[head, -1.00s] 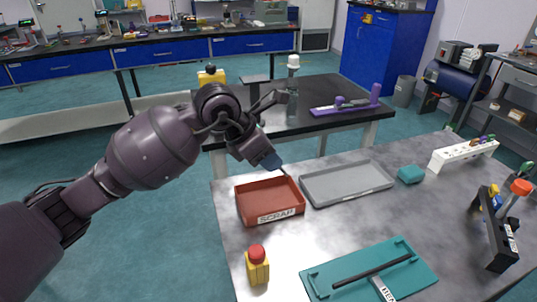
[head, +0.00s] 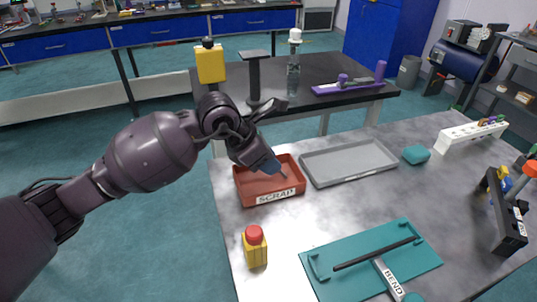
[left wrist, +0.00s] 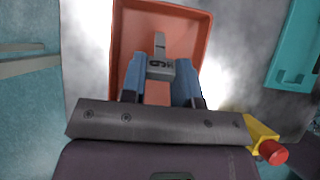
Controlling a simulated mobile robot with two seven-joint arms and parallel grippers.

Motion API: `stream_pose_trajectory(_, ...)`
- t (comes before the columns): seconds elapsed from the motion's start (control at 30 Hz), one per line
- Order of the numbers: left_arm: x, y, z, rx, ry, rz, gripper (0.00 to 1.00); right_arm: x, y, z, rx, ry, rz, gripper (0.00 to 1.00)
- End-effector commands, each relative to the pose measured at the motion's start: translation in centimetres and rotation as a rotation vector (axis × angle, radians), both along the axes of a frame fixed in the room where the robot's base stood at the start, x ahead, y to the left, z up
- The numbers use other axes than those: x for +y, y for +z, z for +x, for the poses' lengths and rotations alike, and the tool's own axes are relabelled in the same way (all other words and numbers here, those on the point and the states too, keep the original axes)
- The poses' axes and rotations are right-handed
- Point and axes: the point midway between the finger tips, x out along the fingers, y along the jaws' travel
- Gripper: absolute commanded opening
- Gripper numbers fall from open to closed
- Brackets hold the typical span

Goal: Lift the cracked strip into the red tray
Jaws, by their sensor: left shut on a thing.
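The red tray (head: 242,184), labelled SCRAP, sits at the left of the grey table. It also shows below my gripper in the left wrist view (left wrist: 130,25). My left gripper (head: 270,166) is over the tray, with its fingers pointing down into it. It also shows in the left wrist view (left wrist: 160,72), shut on a small grey strip (left wrist: 160,45) between its blue fingertips. The strip's end (head: 283,175) pokes out below the fingers in the head view. I cannot make out a crack, or whether the strip touches the tray floor. My right gripper is not in view.
A grey tray (head: 348,163) stands right beside the red tray. A teal plate labelled BEND (head: 335,280) lies at the front. A teal block (head: 416,154) and a white rack (head: 472,133) stand farther right.

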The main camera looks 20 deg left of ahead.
Motion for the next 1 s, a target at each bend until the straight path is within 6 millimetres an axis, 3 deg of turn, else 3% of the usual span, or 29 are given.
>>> stream_pose_trajectory(0.33,0.0,-0.1,0.0,-0.002,0.000,0.000,0.00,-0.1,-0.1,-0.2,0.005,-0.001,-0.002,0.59)
stream_pose_trajectory(0.37,0.0,-0.1,0.0,-0.002,0.000,0.000,0.33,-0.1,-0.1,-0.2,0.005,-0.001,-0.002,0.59)
stream_pose_trajectory(0.53,0.0,-0.1,0.0,-0.002,0.000,0.000,0.58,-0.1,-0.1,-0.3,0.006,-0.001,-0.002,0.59)
stream_pose_trajectory(0.83,0.1,0.1,0.0,-0.002,0.000,0.000,0.58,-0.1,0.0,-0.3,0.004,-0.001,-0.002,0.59)
stream_pose_trajectory(1.0,0.8,1.7,-0.5,-0.008,0.000,0.002,0.58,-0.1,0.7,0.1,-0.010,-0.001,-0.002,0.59)
